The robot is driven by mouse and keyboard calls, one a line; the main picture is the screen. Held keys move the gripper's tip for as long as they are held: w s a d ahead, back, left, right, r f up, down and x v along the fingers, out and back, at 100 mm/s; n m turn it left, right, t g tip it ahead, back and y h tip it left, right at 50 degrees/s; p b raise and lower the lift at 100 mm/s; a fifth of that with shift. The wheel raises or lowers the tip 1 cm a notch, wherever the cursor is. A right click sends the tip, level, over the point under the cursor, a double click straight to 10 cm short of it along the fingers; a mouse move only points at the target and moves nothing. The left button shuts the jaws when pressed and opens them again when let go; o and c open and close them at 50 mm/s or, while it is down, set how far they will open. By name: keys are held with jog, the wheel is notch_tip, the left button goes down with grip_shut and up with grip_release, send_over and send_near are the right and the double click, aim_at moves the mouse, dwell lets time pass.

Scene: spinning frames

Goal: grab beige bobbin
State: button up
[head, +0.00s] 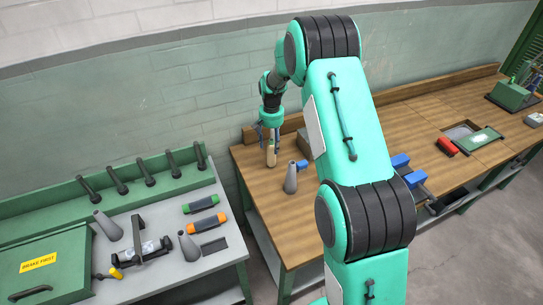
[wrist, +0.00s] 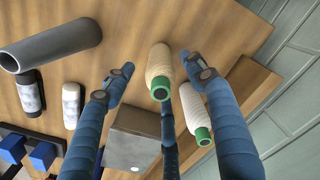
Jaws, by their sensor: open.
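The beige bobbin (wrist: 159,66), with a green end, stands on the wooden bench between my gripper's spread fingers. In the head view the beige bobbin (head: 271,156) shows just below the gripper. My gripper (wrist: 157,66) is open, with blue fingers on either side of the bobbin and a third finger partly behind it. In the head view my gripper (head: 269,138) hangs over the bench's left end. I cannot tell whether any finger touches the bobbin.
A paler bobbin (wrist: 193,108) with a green end is close by the right finger. Blue parts (head: 400,161) lie farther right. The green-grey bench (head: 150,270) is at left.

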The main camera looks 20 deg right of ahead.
aim_at(272, 151)
jog(key=shift+f, duration=0.15)
jog(key=shift+f, duration=2.45)
jog(key=c, duration=1.3)
